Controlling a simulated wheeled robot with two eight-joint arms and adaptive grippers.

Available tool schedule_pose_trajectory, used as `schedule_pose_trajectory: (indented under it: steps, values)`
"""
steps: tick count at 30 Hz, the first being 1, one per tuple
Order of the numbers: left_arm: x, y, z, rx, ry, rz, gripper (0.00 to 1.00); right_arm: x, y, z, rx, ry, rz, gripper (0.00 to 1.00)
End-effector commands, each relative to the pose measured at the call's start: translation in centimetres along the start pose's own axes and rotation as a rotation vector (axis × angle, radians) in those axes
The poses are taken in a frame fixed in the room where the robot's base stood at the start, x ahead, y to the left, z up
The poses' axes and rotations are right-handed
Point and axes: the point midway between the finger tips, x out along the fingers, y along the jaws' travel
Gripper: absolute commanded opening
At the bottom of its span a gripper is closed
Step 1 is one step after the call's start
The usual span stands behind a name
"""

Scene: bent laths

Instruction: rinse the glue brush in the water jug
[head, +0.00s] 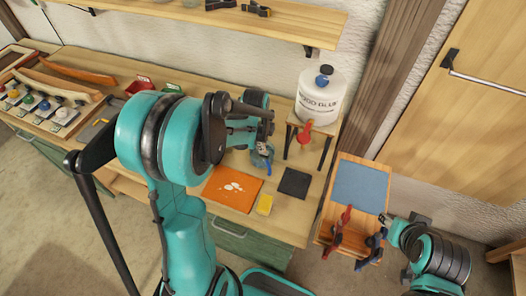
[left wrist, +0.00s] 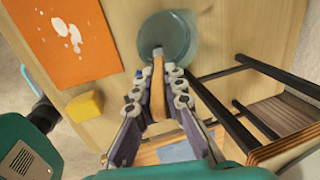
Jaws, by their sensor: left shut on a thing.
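My left gripper (head: 262,155) is over the workbench in the head view, in front of the glue stand. In the left wrist view it (left wrist: 157,90) is shut on the brush (left wrist: 158,92), whose wooden handle lies between the fingers. The brush's pale metal end overlaps the round, bluish, see-through water jug (left wrist: 178,36). I cannot tell whether the bristles are inside the jug or above it. The jug is not clear in the head view, where my arm and gripper cover that area. My right gripper (head: 389,221) is beside the small side table; its fingers are too small to read.
An orange mat with white blots (head: 232,189), a yellow sponge (head: 265,204) and a dark pad (head: 294,183) lie on the bench. A white glue bottle (head: 319,97) stands on a black-legged stand. Red (head: 341,224) and blue (head: 372,248) clamps sit on the side table (head: 331,204).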

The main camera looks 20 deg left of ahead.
Motion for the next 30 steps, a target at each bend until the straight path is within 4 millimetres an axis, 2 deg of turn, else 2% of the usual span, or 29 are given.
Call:
schedule_pose_trajectory:
  steps: [1,21,30]
  values:
    - [-0.7,-0.1,0.0,0.000,0.000,0.000,0.00,-0.5,0.0,-0.3,0.000,0.000,0.000,0.40]
    - [-6.0,-1.2,0.0,0.000,0.000,0.000,0.00,-3.6,0.0,-2.6,0.000,0.000,0.000,0.40]
    - [-6.1,-1.2,0.0,0.000,0.000,0.000,0.00,-3.6,0.0,-2.5,0.000,0.000,0.000,0.40]
